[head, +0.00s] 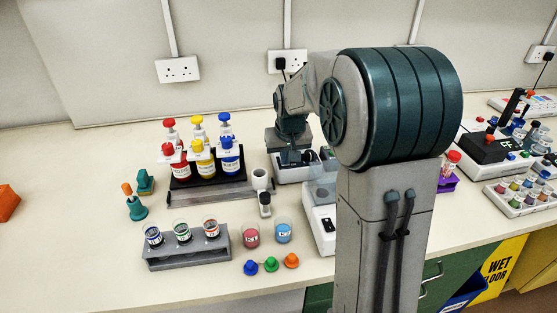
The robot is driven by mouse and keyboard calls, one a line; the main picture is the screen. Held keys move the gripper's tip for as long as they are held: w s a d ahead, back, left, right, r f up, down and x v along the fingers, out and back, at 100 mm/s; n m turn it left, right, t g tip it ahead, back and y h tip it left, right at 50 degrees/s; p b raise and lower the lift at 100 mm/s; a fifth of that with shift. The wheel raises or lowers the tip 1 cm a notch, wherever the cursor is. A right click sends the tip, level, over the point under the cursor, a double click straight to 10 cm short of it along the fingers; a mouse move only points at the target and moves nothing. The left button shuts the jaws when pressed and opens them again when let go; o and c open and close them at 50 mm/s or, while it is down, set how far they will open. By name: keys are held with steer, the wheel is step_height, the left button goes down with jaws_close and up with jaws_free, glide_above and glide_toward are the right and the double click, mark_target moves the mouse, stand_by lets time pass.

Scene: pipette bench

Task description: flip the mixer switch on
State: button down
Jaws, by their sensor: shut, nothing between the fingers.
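My gripper (291,157) points down over a low white device (291,175) behind the middle of the bench. It is shut and empty; its fingertips are small and dark here, and I cannot tell whether they touch the device. A second white device (312,234) stands nearer the front edge, with a small dark panel (327,225) on its front part. My arm hides much of its right side. I cannot tell for sure which device is the mixer, and no switch position can be read.
A dark rack (207,192) with red, yellow and blue bottles stands left of my gripper. A grey rack (187,258) of jars, two beakers (251,236) and several coloured caps (271,264) are in front. More trays (516,198) stand at the right. The left of the bench is mostly clear.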

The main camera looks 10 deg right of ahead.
steer(key=shift+w+d, duration=0.1)
steer(key=shift+d, duration=0.05)
steer(key=shift+w+r+p, duration=0.35)
steer(key=shift+w+p, duration=0.2)
steer(key=shift+w, duration=0.15)
steer(key=shift+r, duration=0.15)
steer(key=shift+r+p, duration=0.3)
steer(key=p+v, duration=0.2)
steer(key=v, duration=0.2)
steer(key=shift+w+r+p, duration=0.2)
steer(key=shift+w+p, duration=0.15)
steer(key=shift+p, duration=0.05)
steer(key=s+r+b, duration=0.2)
steer(key=s+r, duration=0.2)
steer(key=r, duration=0.3)
steer(key=shift+s+r, duration=0.35)
steer(key=shift+r, duration=0.05)
steer(key=s+a+f, duration=0.1)
steer(key=s+f, duration=0.3)
steer(key=s, duration=0.7)
steer(key=s+a+f, duration=0.1)
steer(key=s+f, duration=0.2)
steer(key=s, duration=0.9)
steer(key=shift+s+a+f, duration=0.2)
steer(key=shift+a+f, duration=0.05)
steer(key=shift+f, duration=0.1)
